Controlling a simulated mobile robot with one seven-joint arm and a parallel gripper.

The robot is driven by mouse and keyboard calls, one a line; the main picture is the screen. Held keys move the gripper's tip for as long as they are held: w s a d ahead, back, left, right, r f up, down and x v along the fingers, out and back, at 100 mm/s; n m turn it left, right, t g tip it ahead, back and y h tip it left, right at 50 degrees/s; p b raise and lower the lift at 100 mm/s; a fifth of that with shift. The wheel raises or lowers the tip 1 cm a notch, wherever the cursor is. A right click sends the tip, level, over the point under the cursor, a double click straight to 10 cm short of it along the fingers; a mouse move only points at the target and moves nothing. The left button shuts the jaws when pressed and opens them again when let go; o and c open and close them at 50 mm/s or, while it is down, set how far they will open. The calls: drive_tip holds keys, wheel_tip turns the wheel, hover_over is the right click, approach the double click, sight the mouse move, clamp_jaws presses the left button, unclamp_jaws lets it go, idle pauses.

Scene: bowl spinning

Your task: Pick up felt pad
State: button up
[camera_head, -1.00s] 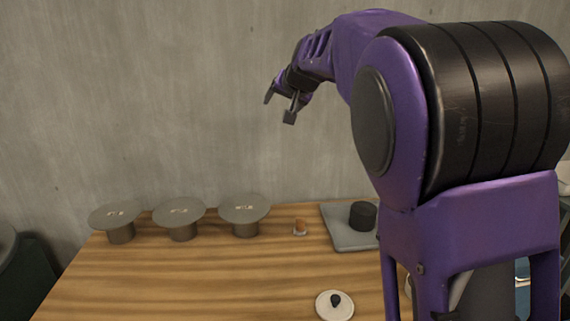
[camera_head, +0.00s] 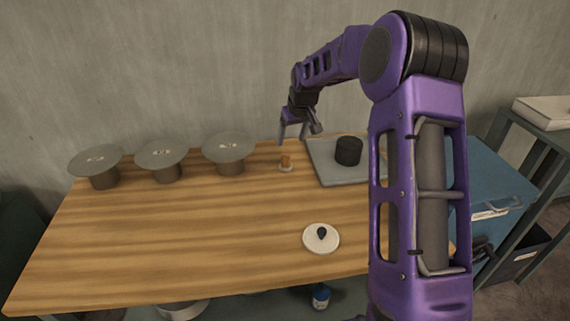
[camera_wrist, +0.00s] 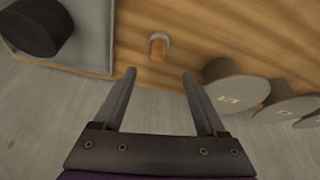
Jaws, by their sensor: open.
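A flat round off-white pad (camera_head: 313,246) with a dark knob on top lies on the front right part of the wooden table; it looks most like the felt pad, but I cannot be sure. It does not show in the wrist view. My gripper (camera_head: 294,131) is open and empty, in the air over the back of the table, well behind and above the pad. In the wrist view the two fingers of my gripper (camera_wrist: 159,73) are spread, with nothing between them. A small orange-brown peg on a pale round base (camera_head: 286,163) stands below my gripper; the peg also shows ahead of the fingers in the wrist view (camera_wrist: 158,48).
Three grey discs on dark cylindrical stands, the nearest to the peg being this disc (camera_head: 229,147), line the back left. A grey tray (camera_head: 330,174) holding a black cylinder (camera_head: 348,150) is at the back right. A wall stands behind. The middle of the table (camera_head: 190,230) is clear.

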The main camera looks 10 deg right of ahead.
sight(286, 155)
drive_tip(key=x, duration=0.6)
drive_tip(key=shift+w+f, duration=0.1)
drive_tip(key=shift+w, duration=0.05)
drive_tip(key=shift+w+b+x, duration=0.15)
drive_tip(key=shift+b+x, duration=0.05)
drive_tip(key=shift+x, duration=1.2)
drive_tip(key=shift+w+b+x, duration=0.1)
drive_tip(key=shift+b+x, duration=0.05)
drive_tip(key=shift+x, duration=1.3)
drive_tip(key=shift+d, duration=0.1)
clamp_jaws()
